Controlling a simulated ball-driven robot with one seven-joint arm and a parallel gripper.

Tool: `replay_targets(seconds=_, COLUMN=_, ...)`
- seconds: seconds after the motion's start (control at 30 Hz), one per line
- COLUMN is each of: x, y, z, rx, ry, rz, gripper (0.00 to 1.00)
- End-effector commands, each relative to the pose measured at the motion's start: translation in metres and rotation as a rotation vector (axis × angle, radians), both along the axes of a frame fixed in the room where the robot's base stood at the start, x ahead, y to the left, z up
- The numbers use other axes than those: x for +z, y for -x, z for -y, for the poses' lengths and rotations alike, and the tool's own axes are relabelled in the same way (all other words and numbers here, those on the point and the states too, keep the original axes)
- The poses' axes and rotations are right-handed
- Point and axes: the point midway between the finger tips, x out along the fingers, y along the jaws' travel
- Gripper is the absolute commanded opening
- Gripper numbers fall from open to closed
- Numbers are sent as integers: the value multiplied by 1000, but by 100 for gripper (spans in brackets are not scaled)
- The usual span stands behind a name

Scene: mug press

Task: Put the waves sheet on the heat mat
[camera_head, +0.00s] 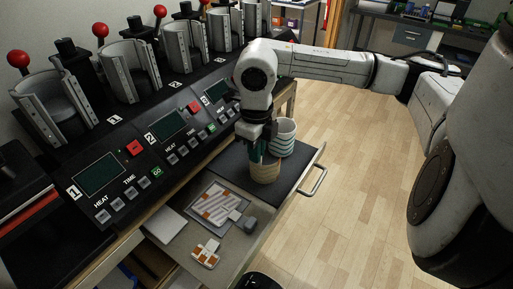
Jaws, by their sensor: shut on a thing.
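My gripper (262,152) points down over the drawer and is shut at the top of a tan cylinder (265,172). Teal bits show around the fingertips, and the inside of the cylinder is hidden. The cylinder is upright over a dark mat (296,172); I cannot tell whether it touches the mat. I cannot tell whether this mat is the heat mat. A white piece with teal bands (285,138) stands just behind the gripper. A flat sheet with slanted stripes (219,206) lies in the front part of the drawer. I cannot clearly make out a waves pattern on any sheet.
The black press panel (150,150) with raised metal mug holders (131,68) runs along the left. A small orange and white piece (207,254) and a pale flat piece (166,226) lie near the drawer front. The drawer handle (314,181) sticks out right; floor beyond is clear.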

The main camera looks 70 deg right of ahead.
Motion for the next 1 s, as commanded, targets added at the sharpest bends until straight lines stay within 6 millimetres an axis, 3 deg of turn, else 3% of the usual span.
replay_targets(seconds=0.37, x=-4, y=0, z=0, rx=1, ry=0, rz=0, gripper=0)
replay_targets(seconds=0.4, x=-3, y=0, z=0, rx=1, ry=0, rz=0, gripper=9)
replay_targets(seconds=0.63, x=-2, y=0, z=0, rx=1, ry=-1, rz=0, gripper=31)
replay_targets(seconds=1.0, x=2, y=0, z=0, rx=0, ry=-1, rz=1, gripper=33)
